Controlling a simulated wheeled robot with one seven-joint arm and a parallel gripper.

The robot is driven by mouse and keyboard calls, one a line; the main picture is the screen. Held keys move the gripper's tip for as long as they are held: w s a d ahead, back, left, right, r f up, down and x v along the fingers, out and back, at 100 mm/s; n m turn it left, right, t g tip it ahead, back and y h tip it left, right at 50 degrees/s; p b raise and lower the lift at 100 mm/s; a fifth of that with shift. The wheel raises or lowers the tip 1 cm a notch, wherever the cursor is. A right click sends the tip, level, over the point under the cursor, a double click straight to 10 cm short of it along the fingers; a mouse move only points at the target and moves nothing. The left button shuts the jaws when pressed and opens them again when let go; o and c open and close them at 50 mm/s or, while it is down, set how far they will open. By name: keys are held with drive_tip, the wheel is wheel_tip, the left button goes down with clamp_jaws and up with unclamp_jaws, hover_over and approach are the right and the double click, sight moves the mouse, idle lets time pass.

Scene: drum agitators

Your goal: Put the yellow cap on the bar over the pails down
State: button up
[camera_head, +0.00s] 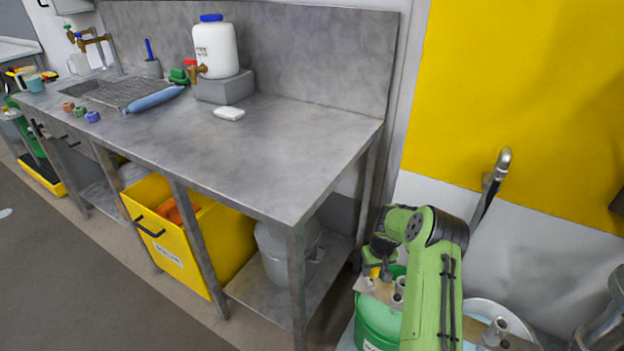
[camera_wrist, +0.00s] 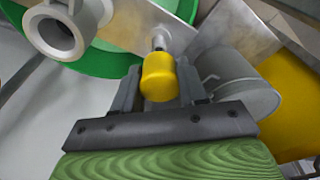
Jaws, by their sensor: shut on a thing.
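The yellow cap (camera_wrist: 158,77) is between the fingers of my gripper (camera_wrist: 160,88) in the wrist view. My gripper is shut on it. A short grey stem (camera_wrist: 158,43) shows just beyond the cap, at the edge of the metal bar (camera_wrist: 125,32); I cannot tell whether the cap touches it. In the head view a bit of the yellow cap (camera_head: 374,272) shows under my gripper (camera_head: 379,263), at the bar (camera_head: 376,290) over the green pail (camera_head: 374,323). My wrist hides part of the bar there.
A steel bench (camera_head: 290,140) stands left of my arm, with a yellow bin (camera_head: 175,240) and a grey bucket (camera_head: 285,255) beneath. Grey pipe fittings (camera_head: 400,286) stand up from the bar. A curved metal pipe (camera_head: 490,185) rises behind my arm.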

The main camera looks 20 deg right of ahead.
wheel_tip(320, 180, up, 14)
drive_tip(key=p, duration=0.7)
drive_tip(key=s+a+f+n+b, duration=0.1)
drive_tip(key=s+a+b, duration=0.25)
drive_tip(key=a, duration=0.75)
drive_tip(key=s+a+b, duration=0.3)
drive_tip(key=a+b, duration=0.1)
drive_tip(key=a, duration=0.8)
wheel_tip(320, 180, up, 6)
drive_tip(key=s+p, duration=0.1)
drive_tip(key=p, duration=1.4)
drive_tip(key=shift+s+d+r, duration=0.2)
drive_tip(key=shift+s+d, duration=0.05)
drive_tip(key=shift+s, duration=0.15)
